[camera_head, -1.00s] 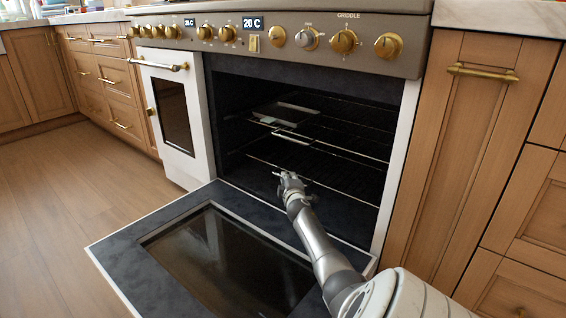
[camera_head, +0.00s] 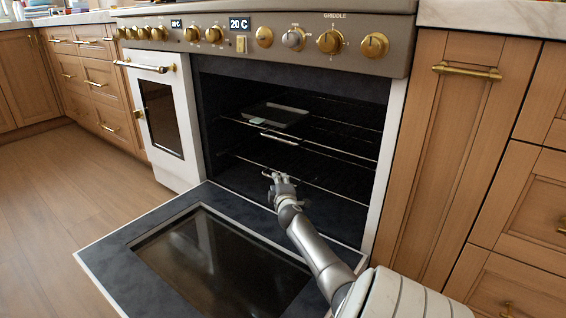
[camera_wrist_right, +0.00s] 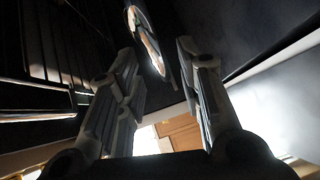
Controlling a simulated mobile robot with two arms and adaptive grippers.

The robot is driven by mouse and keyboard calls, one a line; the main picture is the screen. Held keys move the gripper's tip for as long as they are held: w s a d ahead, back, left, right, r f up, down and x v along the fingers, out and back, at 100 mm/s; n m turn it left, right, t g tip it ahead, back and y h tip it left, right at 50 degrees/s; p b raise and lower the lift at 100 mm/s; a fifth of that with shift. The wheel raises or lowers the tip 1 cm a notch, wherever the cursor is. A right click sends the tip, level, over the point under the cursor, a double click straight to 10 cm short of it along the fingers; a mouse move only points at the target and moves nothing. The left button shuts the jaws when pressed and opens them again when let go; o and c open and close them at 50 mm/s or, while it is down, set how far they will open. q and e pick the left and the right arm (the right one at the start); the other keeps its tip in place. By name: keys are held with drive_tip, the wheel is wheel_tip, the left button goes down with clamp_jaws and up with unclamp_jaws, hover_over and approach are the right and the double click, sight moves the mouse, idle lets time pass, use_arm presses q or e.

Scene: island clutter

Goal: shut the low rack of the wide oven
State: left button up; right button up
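The wide oven (camera_head: 208,135) stands open, its dark door with a glass window (camera_head: 225,258) folded down flat. Inside, the low rack (camera_head: 322,187) shows as a thin wire front bar with dark wires behind it. My right gripper (camera_head: 278,177) is at the left part of that front bar, inside the oven mouth. I cannot tell whether it touches the bar. In the right wrist view its two fingers (camera_wrist_right: 157,55) stand apart with nothing clearly held between them. Rack bars (camera_wrist_right: 38,116) show left of the fingers there. My left gripper is out of view.
An upper rack (camera_head: 340,150) holds a flat tray (camera_head: 280,115) above my gripper. The narrow oven's white door (camera_head: 160,115) is shut at left. Wooden cabinets (camera_head: 430,170) flank the oven on the right. The wooden floor (camera_head: 60,200) at left is clear.

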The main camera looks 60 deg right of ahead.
drive_tip(key=v, duration=0.9)
idle(0.5)
